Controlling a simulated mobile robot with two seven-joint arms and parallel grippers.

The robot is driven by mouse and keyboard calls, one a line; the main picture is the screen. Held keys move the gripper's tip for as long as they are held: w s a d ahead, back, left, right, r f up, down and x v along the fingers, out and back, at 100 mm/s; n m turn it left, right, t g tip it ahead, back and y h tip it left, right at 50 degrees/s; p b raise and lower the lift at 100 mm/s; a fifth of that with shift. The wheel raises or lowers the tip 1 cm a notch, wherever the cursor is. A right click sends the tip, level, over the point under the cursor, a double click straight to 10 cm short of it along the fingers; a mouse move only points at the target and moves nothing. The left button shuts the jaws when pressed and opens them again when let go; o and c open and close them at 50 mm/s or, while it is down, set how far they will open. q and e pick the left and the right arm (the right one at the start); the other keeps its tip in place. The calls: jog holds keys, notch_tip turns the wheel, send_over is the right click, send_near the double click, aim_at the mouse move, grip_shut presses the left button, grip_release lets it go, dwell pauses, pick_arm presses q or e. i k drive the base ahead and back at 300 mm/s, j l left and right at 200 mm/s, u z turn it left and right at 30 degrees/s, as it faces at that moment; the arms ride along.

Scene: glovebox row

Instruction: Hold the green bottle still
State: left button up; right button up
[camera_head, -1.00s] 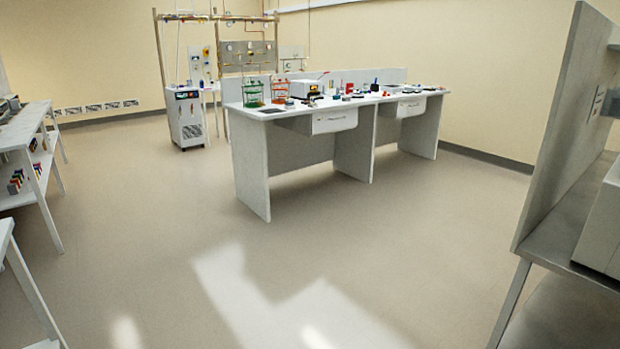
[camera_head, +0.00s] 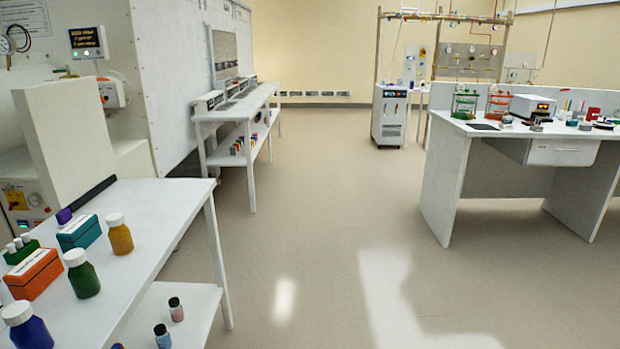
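The green bottle (camera_head: 83,274) stands upright on the white table at the lower left, with a white cap. An orange box (camera_head: 33,273) is just left of it. An amber bottle (camera_head: 120,236) stands behind it to the right, and a blue bottle (camera_head: 28,328) stands in front to the left, cut by the picture edge. Nothing touches the green bottle from above. Neither of my grippers shows in the view.
The white table (camera_head: 165,208) has a lower shelf (camera_head: 196,312) with small bottles. A teal box (camera_head: 79,233) sits behind the green bottle. Another white bench (camera_head: 455,165) stands at the right. The floor (camera_head: 320,220) between them is clear.

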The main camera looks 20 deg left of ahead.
aim_at(83, 279)
jog(key=i+l+u, duration=0.1)
jog(key=u, duration=0.35)
jog(key=i+l+u, duration=0.15)
jog(key=u, duration=0.25)
jog(key=i+l+u, duration=0.1)
jog(key=u, duration=0.35)
jog(key=i+l+u, duration=0.1)
jog(key=u, duration=0.25)
jog(key=i+l+u, duration=0.1)
jog(key=l+u, duration=0.5)
jog(key=u, duration=0.15)
jog(key=i+l+u, duration=0.1)
jog(key=l+u, duration=0.65)
jog(key=i+l, duration=0.05)
jog(key=l, duration=0.05)
